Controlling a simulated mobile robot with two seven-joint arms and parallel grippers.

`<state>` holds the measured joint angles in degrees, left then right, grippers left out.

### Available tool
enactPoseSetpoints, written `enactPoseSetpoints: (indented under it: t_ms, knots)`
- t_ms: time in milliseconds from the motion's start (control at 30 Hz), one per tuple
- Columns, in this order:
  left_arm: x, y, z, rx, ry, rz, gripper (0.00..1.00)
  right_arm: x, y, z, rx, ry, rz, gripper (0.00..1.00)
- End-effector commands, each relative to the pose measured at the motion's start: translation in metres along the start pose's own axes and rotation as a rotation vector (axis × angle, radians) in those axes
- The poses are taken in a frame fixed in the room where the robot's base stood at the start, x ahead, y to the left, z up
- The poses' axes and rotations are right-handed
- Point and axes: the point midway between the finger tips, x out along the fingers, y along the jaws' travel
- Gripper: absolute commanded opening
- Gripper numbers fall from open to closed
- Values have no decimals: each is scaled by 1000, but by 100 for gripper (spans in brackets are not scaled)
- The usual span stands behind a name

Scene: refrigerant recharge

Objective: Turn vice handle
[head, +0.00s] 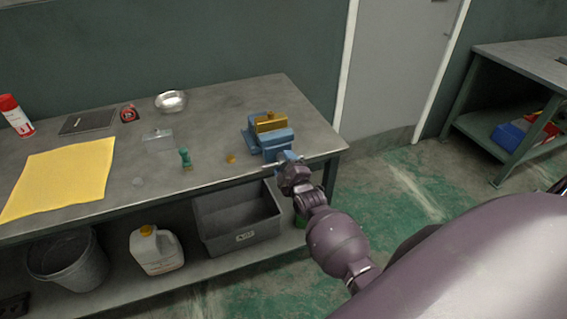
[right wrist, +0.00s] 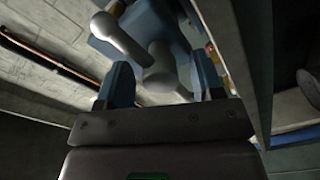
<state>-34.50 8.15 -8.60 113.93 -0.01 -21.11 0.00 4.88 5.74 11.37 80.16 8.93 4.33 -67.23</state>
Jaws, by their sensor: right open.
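In the right wrist view, the blue vice body (right wrist: 146,32) is ahead. The handle (right wrist: 118,38) has rounded ends, and its near part reaches between the two fingers of my open right gripper (right wrist: 165,82). I cannot tell whether a finger touches it. My left gripper is not in view.
A grey bin (head: 237,222) and a white jug (head: 156,250) stand on the shelf below. Floor to the right is clear.

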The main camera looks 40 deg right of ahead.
Motion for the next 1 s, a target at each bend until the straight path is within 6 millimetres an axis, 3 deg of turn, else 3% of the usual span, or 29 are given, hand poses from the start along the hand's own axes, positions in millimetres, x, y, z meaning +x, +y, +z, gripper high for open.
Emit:
enactPoseSetpoints:
  t_ms: [467, 767, 1000]
  knots:
    - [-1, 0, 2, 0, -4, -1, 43, 10, 0, 0, 2, -1, 0, 60]
    - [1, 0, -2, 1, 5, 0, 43, 10, 0, 0, 1, -1, 0, 14]
    - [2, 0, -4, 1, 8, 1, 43, 10, 0, 0, 18, -1, 0, 12]
